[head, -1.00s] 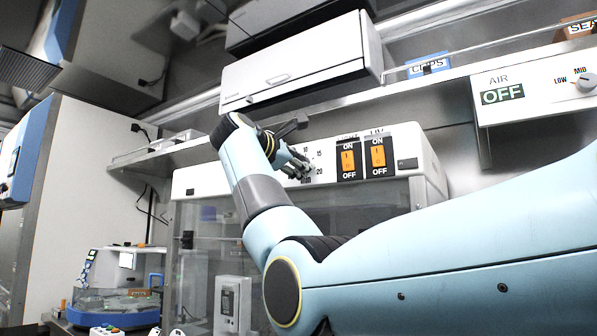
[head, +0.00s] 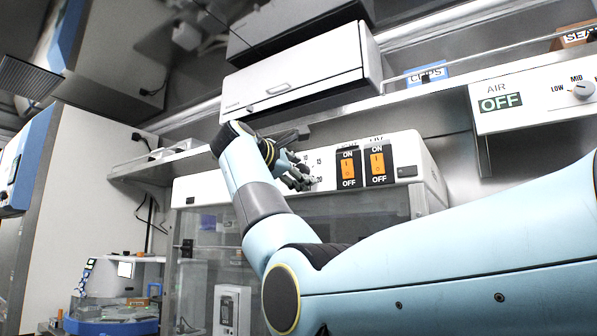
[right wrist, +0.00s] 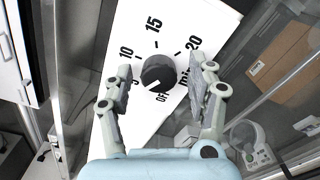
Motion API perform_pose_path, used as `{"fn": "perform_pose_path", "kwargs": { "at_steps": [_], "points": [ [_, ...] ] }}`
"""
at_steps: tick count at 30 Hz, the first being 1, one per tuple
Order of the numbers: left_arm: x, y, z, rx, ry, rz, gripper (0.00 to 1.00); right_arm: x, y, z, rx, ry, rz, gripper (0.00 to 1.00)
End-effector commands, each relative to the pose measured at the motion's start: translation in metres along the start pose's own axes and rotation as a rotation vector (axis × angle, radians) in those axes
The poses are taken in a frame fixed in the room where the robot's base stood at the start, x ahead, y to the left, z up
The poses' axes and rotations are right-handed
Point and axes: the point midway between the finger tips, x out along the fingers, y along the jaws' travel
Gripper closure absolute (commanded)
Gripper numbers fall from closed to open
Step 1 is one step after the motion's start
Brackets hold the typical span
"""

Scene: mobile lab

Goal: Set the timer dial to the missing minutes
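The timer dial (right wrist: 158,73) is a dark round knob on a white panel, facing me in the right wrist view. Printed marks 10, 15 and 20 run around its top, and OFF lies below it. Its white pointer line points to the lower left, near OFF. My right gripper (right wrist: 161,88) is open, with one finger on each side of the dial in the picture; gaps show between the fingers and the knob. My left gripper is not in view.
Two orange rocker switches (head: 348,165) (head: 377,163) sit right of the dial. A clear-fronted cabinet (head: 330,225) is below the panel. A white cabinet (head: 300,75) and a shelf rail hang above. An AIR panel (head: 530,98) reading OFF is at the upper right.

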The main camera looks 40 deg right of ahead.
Motion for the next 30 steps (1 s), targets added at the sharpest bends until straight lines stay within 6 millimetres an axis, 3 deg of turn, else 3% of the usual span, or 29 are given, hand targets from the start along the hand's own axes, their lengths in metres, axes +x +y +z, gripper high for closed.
{"fn": "perform_pose_path", "kwargs": {
  "at_steps": [6,10,22,30],
  "points": [
    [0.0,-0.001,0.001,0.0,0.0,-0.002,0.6,-0.001,0.001,0.0,0.001,0.0,0.001,0.43],
    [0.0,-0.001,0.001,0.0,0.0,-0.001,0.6,-0.012,0.001,0.0,0.001,0.001,0.003,0.43],
    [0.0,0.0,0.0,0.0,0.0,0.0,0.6,-0.096,0.0,-0.001,0.001,0.003,0.001,0.43],
    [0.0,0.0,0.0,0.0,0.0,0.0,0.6,-0.12,0.0,0.0,0.0,0.0,0.0,0.43]
  ]
}}
